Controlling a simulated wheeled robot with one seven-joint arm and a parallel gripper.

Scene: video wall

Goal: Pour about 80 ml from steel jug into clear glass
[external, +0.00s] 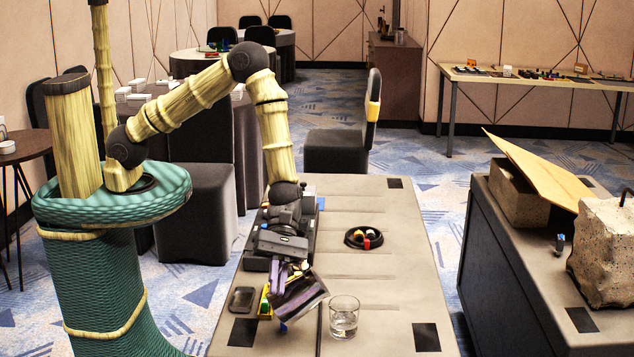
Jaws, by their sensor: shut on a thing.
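The steel jug (305,300) is a shiny, dark-reflecting vessel, tilted above the near part of the grey table. My gripper (284,278) reaches down from the arm and is shut on the jug; the exact grip is partly hidden. The clear glass (344,315) stands upright on the table, just right of the jug's lower right side. The lower part of the glass looks like clear liquid or a thick base; I cannot tell which. No stream shows between jug and glass.
A coiled black cable (363,238) with coloured ends lies beyond the glass. A dark phone-like slab (242,299) lies left of the jug. Small yellow and green items (265,303) sit beside the jug. The table (385,285) is clear to the glass's right.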

